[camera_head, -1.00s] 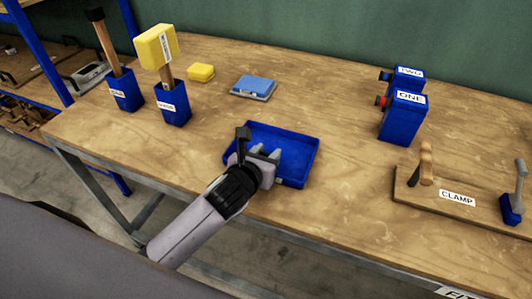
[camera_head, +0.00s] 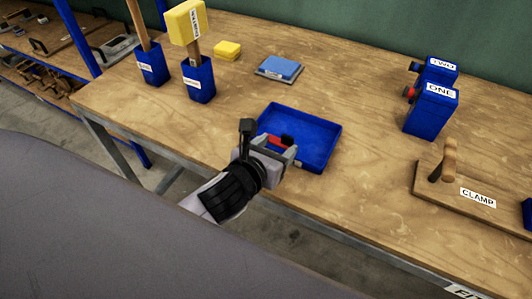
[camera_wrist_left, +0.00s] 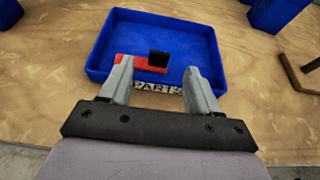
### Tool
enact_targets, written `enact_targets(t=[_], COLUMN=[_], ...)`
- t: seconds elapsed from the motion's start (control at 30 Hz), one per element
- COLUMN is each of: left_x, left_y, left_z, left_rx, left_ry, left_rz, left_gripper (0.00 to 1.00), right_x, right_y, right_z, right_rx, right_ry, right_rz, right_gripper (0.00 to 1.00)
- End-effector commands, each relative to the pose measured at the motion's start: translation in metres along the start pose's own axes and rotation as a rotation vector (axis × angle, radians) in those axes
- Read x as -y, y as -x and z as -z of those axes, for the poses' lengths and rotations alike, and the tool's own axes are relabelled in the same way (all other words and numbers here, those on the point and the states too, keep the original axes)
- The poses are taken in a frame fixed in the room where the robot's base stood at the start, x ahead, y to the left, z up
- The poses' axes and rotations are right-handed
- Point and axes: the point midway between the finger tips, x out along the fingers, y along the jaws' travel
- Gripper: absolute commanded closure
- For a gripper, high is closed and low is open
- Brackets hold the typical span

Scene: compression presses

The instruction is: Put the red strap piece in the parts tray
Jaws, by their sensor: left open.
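The red strap piece (camera_wrist_left: 132,64), with a black block at one end, shows inside the outline of the blue parts tray (camera_wrist_left: 98,45) in the left wrist view. It seems to lie on the tray floor near the labelled near wall. In the head view a bit of the red piece (camera_head: 276,142) shows just past my fingers, within the tray (camera_head: 325,150). My left gripper (camera_head: 284,152) is open at the tray's near left side. Its fingertips (camera_wrist_left: 156,72) are apart, with the piece visible between and beyond them. My right gripper is not in view.
Blue holders (camera_head: 198,85) with tools, a yellow block (camera_head: 227,50) and a blue-topped pad (camera_head: 279,68) stand behind the tray. Blue boxes ONE (camera_head: 431,112) and TWO (camera_head: 437,68) and a CLAMP board (camera_head: 450,193) are to the right. Bare tabletop lies between.

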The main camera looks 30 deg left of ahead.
Motion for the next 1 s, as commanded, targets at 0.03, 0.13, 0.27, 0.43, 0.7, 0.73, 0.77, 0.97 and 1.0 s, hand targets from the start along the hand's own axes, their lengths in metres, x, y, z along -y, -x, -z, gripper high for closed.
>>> enact_targets(t=[0.03, 0.13, 0.27, 0.43, 0.7, 0.73, 0.77, 0.97, 1.0], left_x=[0.0, 0.0, 0.0, 0.0, 0.0, 0.0, 0.0, 0.0, 0.0], left_y=[0.01, 0.025, 0.039, 0.048, 0.048, 0.048, 0.048, 0.048, 0.048], left_z=[0.0, 0.0, 0.0, 0.0, 0.0, 0.0, 0.0, 0.0, 0.0], left_rx=[-0.001, -0.001, -0.001, 0.0, 0.0, 0.0, 0.0, 0.0, 0.0], left_ry=[-0.002, -0.001, -0.001, 0.0, 0.0, 0.0, 0.0, 0.0, 0.0], left_rz=[0.002, 0.001, 0.001, 0.0, 0.0, 0.0, 0.0, 0.0, 0.0], left_gripper=[0.38, 0.38, 0.38, 0.38, 0.38, 0.38, 0.38, 0.38, 0.38], right_x=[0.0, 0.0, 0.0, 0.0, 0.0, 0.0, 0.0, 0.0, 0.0], right_y=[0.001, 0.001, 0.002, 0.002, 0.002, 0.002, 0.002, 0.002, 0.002], right_z=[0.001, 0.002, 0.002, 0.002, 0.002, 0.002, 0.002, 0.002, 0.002], right_rx=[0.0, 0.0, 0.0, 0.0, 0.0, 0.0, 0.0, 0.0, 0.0], right_ry=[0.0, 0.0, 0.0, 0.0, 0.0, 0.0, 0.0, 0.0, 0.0], right_rz=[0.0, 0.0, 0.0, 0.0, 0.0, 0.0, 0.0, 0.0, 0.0], right_gripper=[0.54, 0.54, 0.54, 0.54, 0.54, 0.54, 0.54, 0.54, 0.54])
